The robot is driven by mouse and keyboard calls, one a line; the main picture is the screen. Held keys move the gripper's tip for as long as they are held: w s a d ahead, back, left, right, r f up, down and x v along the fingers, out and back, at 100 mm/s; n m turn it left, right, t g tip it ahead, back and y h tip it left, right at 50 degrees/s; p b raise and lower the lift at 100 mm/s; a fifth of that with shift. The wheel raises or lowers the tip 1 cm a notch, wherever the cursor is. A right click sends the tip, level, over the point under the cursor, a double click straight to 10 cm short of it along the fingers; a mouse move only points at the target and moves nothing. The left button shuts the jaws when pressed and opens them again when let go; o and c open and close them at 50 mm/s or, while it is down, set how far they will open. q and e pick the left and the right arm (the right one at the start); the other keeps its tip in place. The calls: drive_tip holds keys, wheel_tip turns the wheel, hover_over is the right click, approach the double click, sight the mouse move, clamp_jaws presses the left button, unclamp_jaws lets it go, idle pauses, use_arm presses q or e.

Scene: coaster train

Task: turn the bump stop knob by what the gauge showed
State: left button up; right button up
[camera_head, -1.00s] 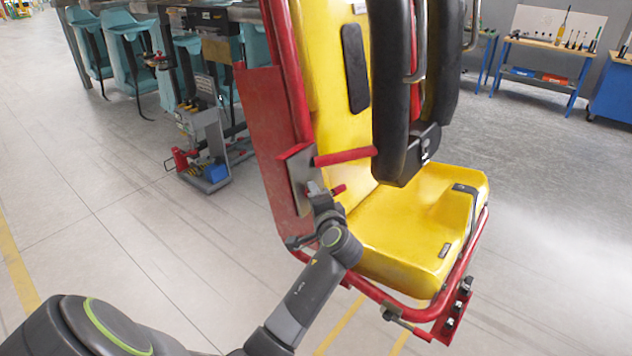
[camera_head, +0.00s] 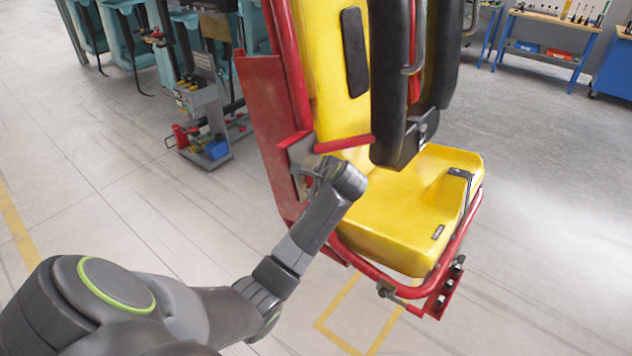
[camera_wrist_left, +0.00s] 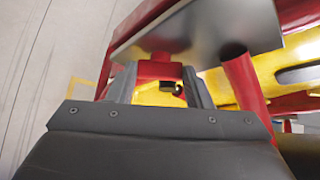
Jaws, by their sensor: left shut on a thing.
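The red bump stop knob (camera_wrist_left: 153,72) shows in the left wrist view, between the two fingers of my left gripper (camera_wrist_left: 160,86) and just below a grey metal plate (camera_wrist_left: 195,28). My left gripper is shut on it. In the head view my left gripper (camera_head: 312,184) is at the side of the yellow seat (camera_head: 410,215), under the grey plate (camera_head: 304,156) on the red frame; my wrist hides most of the fingers and the knob. I cannot read any gauge here. My right gripper is not in view.
A red side panel (camera_head: 262,125) and a red bar (camera_head: 345,143) are close to my left wrist. The black restraint (camera_head: 390,120) hangs over the seat. A grey cart (camera_head: 207,125) stands behind left, a workbench (camera_head: 540,50) at the back right. The floor at left is clear.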

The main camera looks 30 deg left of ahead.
use_arm(q)
drive_tip(key=shift+w+a+r+m+g, duration=0.1)
drive_tip(key=shift+w+m+g, duration=0.1)
drive_tip(key=shift+m+g, duration=1.2)
drive_tip(key=o, duration=1)
drive_tip(key=shift+w+a, duration=0.1)
drive_tip(key=shift+a, duration=0.1)
drive_tip(key=shift+d, duration=0.1)
